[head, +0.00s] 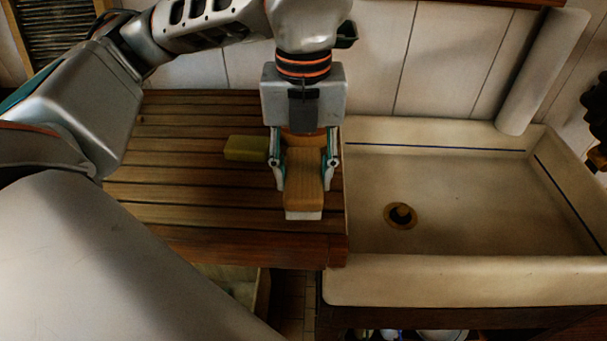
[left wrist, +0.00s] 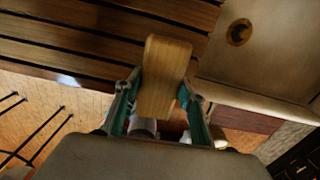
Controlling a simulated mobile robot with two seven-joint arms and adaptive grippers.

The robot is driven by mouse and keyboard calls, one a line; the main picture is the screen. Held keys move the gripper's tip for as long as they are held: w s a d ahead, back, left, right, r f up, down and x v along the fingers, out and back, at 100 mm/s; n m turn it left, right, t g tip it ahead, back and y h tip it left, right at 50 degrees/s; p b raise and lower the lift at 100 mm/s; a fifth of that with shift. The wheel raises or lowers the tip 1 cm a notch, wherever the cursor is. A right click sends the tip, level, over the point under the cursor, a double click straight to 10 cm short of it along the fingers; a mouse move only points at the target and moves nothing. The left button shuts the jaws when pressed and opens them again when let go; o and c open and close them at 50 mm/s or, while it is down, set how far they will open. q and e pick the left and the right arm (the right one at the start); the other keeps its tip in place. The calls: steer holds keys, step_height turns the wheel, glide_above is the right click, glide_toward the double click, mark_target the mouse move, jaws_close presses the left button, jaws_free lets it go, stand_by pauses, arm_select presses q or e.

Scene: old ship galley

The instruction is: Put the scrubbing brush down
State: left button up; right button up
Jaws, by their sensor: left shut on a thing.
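The scrubbing brush (head: 304,178) has a wooden back and pale bristles at its near end. My left gripper (head: 305,172) is shut on it, one finger on each side, over the right end of the slatted wooden draining board (head: 190,195). In the left wrist view the brush (left wrist: 164,75) sticks out between the fingertips of my left gripper (left wrist: 160,98), wooden back toward the camera. I cannot tell whether the bristles touch the slats.
A yellow-green block (head: 246,148), perhaps a sponge, lies on the board just left of the gripper. The pale sink (head: 470,195) with a brass drain (head: 400,215) adjoins on the right. A pale pipe (head: 541,72) stands behind it. The board's front left is clear.

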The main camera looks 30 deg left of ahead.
mark_target(303, 179)
arm_select(q)
steer(key=shift+w+a+r, duration=0.1)
steer(key=shift+w+a, duration=0.4)
steer(key=shift+w, duration=0.2)
step_height(303, 179, down, 3)
steer(key=shift+r, duration=0.1)
steer(key=shift+f, duration=0.25)
steer(key=shift+f, duration=0.15)
steer(key=o, duration=1.4)
